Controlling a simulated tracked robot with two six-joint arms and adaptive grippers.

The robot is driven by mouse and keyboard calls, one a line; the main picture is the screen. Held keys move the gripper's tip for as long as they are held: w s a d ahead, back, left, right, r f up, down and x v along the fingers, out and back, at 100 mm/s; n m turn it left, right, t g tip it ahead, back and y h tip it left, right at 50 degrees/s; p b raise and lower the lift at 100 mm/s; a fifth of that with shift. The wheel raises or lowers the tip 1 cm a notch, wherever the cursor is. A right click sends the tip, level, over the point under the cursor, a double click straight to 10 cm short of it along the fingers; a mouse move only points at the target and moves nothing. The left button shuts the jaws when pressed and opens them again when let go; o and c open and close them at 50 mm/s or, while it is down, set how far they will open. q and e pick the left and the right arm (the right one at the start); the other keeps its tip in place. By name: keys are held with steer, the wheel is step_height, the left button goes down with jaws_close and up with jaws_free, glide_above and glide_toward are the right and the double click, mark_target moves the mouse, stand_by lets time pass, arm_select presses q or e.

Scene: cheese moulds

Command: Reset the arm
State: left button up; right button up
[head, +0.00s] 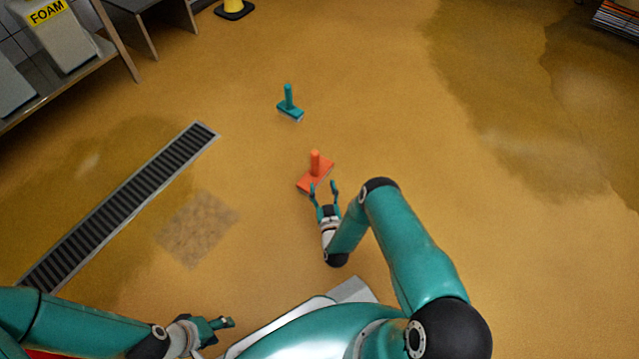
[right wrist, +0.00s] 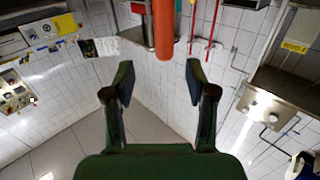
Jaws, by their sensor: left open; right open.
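My right gripper (head: 324,187) is open and empty, low over the floor, its fingers pointing at an orange tool (head: 309,185) with a flat base and upright handle. In the head view the fingertips reach close to the near edge of that base; contact cannot be told. In the right wrist view the orange handle (right wrist: 164,30) shows at the top, beyond the spread fingers (right wrist: 158,76). A teal tool (head: 290,109) of like shape stands farther back. My left gripper (head: 228,322) is at the lower left, over bare floor, open, with nothing seen in it.
A floor drain grate (head: 120,208) runs diagonally on the left, beside a pale floor patch (head: 198,228). A shelf (head: 62,72) with a FOAM container (head: 62,35) stands at upper left. A yellow-and-black object (head: 233,10) is at the top. Floor to the right is clear, with darker stains.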

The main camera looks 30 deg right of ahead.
steer(key=shift+s+a, duration=0.1)
steer(key=shift+a, duration=0.2)
steer(key=w+a+r+n+y+p, duration=0.1)
steer(key=w+a+r+y+p, duration=0.2)
steer(key=r, duration=0.7)
steer(key=w+a+r+n+y+p, duration=0.1)
steer(key=w+a+r+y, duration=0.15)
steer(key=w+r, duration=0.45)
steer(key=s+a+f+g+y, duration=0.15)
steer(key=s+a+g, duration=0.3)
steer(key=s, duration=0.75)
steer(key=s+a+g+y, duration=0.2)
steer(key=s+a+g, duration=0.3)
steer(key=s, duration=0.6)
steer(key=s+a+f+g+y, duration=0.1)
steer(key=s+a+g+y, duration=0.15)
steer(key=s+g, duration=0.7)
step_height(320, 180, up, 38)
steer(key=s+t+p, duration=0.2)
steer(key=t+p, duration=0.1)
steer(key=p, duration=3.6)
steer(key=shift+a+f+h, duration=0.15)
steer(key=shift+a+h, duration=0.2)
